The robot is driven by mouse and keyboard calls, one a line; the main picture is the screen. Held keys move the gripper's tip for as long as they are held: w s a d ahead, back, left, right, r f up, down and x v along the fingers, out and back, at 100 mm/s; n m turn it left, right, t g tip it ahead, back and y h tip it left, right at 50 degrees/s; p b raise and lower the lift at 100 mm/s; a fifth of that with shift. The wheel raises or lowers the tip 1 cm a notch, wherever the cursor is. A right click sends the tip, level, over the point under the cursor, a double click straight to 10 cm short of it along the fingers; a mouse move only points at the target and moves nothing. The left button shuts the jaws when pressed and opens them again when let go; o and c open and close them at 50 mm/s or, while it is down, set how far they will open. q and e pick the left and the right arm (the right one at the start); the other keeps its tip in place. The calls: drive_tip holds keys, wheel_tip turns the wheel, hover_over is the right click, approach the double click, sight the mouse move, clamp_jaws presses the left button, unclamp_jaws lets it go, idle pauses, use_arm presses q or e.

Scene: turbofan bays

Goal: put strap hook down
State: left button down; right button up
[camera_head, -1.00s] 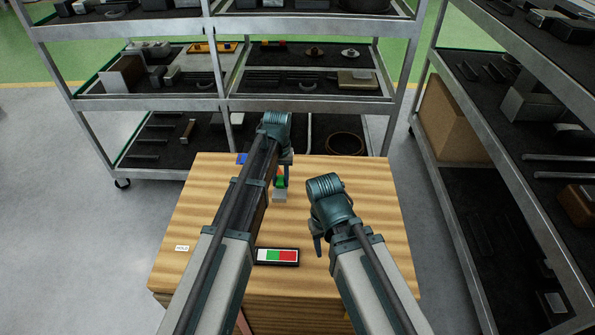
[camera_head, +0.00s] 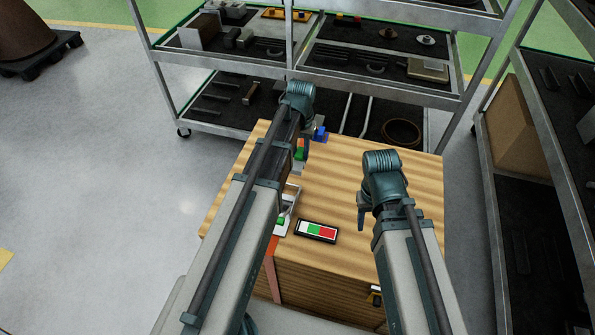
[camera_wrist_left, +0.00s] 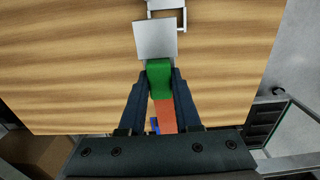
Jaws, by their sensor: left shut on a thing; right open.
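My left gripper (camera_head: 300,147) is over the far part of the wooden box top (camera_head: 345,180). In the left wrist view its fingers (camera_wrist_left: 160,85) are shut on a green block (camera_wrist_left: 159,76). A pale grey plate (camera_wrist_left: 155,39) sticks out at one end of the block and an orange strip (camera_wrist_left: 166,116) at the other; I take this to be the strap hook. I cannot tell whether it touches the wood. In the head view the green block (camera_head: 299,154) shows beside the fingers. My right gripper (camera_head: 363,213) is open and empty above the box's right side.
A white, green and red panel (camera_head: 317,231) lies near the box's front edge. Beside it are a metal frame (camera_head: 291,198) and another green piece (camera_head: 281,220). A blue piece (camera_head: 320,133) sits at the far edge. Loaded shelving (camera_head: 300,75) stands behind; another rack (camera_head: 540,170) is right.

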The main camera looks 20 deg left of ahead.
use_arm(q)
drive_tip(key=shift+s+a+r+p, duration=0.15)
drive_tip(key=shift+a+r+p, duration=0.1)
drive_tip(key=shift+a+r, duration=0.25)
drive_tip(key=shift+s+a+r+p, duration=0.15)
drive_tip(key=shift+a+r+p, duration=0.1)
drive_tip(key=shift+a+r, duration=0.2)
wheel_tip(320, 180, down, 10)
drive_tip(key=b, duration=1)
use_arm(e)
wheel_tip(320, 180, down, 8)
drive_tip(key=shift+f, duration=0.1)
use_arm(q)
drive_tip(key=shift+f, duration=0.1)
drive_tip(key=shift+f+b, duration=0.15)
drive_tip(key=shift+b, duration=0.15)
use_arm(e)
drive_tip(key=shift+f, duration=0.2)
use_arm(q)
drive_tip(key=c, duration=0.6)
unclamp_jaws()
use_arm(e)
drive_tip(key=shift+r, duration=0.1)
